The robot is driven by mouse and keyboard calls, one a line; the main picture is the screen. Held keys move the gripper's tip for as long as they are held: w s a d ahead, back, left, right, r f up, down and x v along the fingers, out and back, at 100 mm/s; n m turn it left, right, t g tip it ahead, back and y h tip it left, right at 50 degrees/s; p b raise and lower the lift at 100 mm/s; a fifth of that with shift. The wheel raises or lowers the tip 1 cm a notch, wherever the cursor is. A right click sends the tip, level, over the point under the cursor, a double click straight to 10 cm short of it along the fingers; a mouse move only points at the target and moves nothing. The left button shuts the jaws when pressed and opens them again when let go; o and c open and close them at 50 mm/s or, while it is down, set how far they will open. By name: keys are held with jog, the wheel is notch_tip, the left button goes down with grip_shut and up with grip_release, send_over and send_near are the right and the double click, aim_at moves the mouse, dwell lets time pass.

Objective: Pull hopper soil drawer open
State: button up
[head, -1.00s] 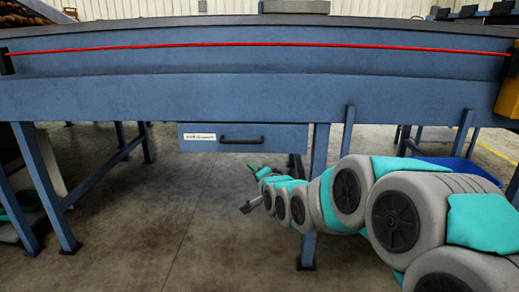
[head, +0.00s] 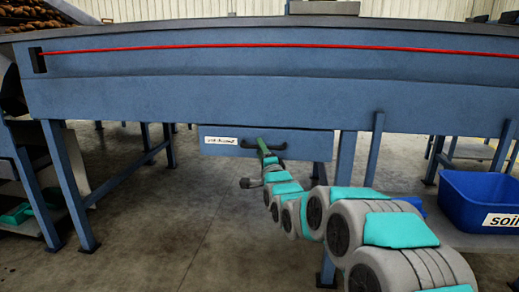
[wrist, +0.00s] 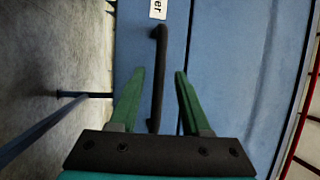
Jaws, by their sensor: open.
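The blue soil drawer (head: 310,145) hangs under the blue machine frame, and its front looks flush in its housing. It has a white label (head: 222,141) at left and a black bar handle (head: 278,150) in the middle. My gripper (head: 261,143) is at the handle and hides part of it. In the wrist view, my gripper (wrist: 160,71) has its two green fingers apart, with the black handle (wrist: 157,75) lying between them in the picture. Neither finger visibly presses on it. I cannot tell how deep the handle sits between the fingers.
A blue bin (head: 472,205) marked "soil" stands at the right on a low shelf. Frame legs stand on both sides, one (head: 345,170) just right of the drawer. The concrete floor (head: 190,220) below and in front of the drawer is clear.

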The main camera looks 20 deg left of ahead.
jog(key=shift+x, duration=1.1)
jog(key=shift+f, duration=0.1)
jog(key=shift+c, duration=0.3)
grip_shut()
dwell(0.3)
